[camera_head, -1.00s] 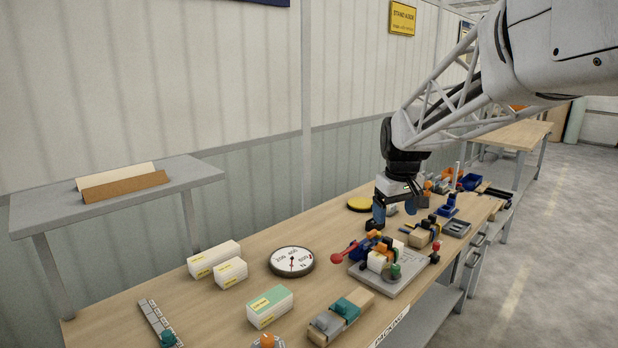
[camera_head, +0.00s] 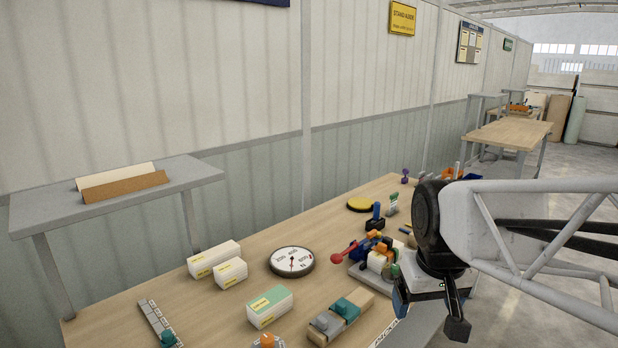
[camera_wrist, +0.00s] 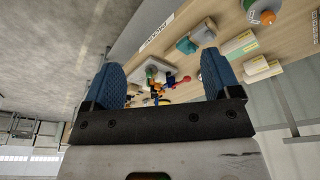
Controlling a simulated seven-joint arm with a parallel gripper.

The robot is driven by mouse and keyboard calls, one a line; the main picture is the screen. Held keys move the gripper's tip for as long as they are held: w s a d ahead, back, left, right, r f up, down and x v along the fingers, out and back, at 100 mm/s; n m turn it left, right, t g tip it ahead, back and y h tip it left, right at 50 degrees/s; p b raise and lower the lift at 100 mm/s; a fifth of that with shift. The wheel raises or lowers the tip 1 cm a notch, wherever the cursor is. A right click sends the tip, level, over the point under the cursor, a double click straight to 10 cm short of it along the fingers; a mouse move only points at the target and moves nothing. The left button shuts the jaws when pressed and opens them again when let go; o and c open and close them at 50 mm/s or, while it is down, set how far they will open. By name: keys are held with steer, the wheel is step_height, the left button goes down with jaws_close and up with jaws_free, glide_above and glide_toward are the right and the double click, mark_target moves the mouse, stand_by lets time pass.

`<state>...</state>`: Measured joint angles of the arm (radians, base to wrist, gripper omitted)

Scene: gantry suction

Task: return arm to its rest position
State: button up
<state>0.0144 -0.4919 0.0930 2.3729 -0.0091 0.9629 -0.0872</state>
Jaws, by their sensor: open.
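My gripper (camera_head: 432,314) is at the lower right of the head view, in front of the bench's front edge and above it. In the wrist view its two blue ribbed fingers (camera_wrist: 163,80) stand wide apart with nothing between them. The workbench (camera_head: 215,318) runs from lower left to the back right. A grey fixture plate with a red-knobbed clamp (camera_head: 341,254) stands on it, partly hidden behind my gripper. The fixture also shows between the fingers in the wrist view (camera_wrist: 152,74), at a distance.
A round dial gauge (camera_head: 291,262), white boxes (camera_head: 214,258), a green-topped box (camera_head: 270,306) and a wooden block with grey and teal parts (camera_head: 341,318) lie on the bench. A yellow disc (camera_head: 361,204) lies farther back. A grey side shelf (camera_head: 200,175) stands at left. Open floor lies at right.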

steer(key=s+f+m, duration=0.1)
steer(key=s+f, duration=0.3)
steer(key=s, duration=0.4)
steer(key=shift+s+a, duration=0.15)
steer(key=shift+s, duration=0.25)
stand_by(0.8)
